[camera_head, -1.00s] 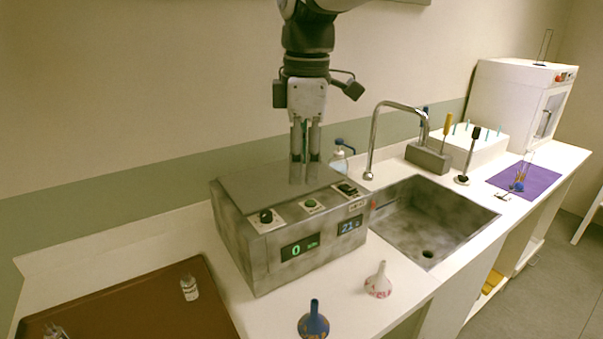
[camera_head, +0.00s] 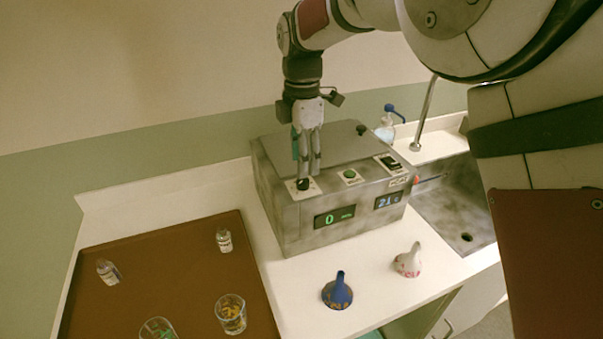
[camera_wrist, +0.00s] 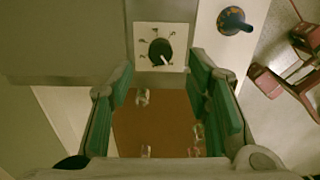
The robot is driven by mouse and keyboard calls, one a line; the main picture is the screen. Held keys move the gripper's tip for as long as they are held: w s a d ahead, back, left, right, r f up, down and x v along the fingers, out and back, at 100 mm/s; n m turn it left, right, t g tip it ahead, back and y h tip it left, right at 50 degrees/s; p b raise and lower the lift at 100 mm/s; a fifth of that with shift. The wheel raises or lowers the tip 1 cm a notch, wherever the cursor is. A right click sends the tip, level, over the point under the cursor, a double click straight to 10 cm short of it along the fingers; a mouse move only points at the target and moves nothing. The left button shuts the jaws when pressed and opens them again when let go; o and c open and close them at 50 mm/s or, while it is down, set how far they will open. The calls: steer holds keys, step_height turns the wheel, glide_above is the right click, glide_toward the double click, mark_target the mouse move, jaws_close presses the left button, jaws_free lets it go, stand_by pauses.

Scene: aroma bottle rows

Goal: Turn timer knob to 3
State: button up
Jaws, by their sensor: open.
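The grey box-shaped machine (camera_head: 275,195) stands on the counter. Its timer knob (camera_head: 303,184) is a black dial on a white plate at the top left front edge; its display reads 0. In the wrist view the knob (camera_wrist: 160,52) shows its white pointer toward the lower right, with marks around the plate. My gripper (camera_head: 311,170) points down just above the knob. In the wrist view its green-padded fingers (camera_wrist: 172,100) are apart, with the knob ahead between them and nothing held. Whether the fingertips touch the knob cannot be told.
A green button (camera_head: 350,174) and a black switch (camera_head: 389,161) sit right of the knob. A brown tray (camera_head: 180,275) with small bottles and glasses lies left. The sink (camera_head: 455,215) is right.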

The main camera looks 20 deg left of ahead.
mark_target(302, 181)
steer(key=shift+f+p, duration=0.45)
steer(key=shift+f, duration=2.05)
jaws_close()
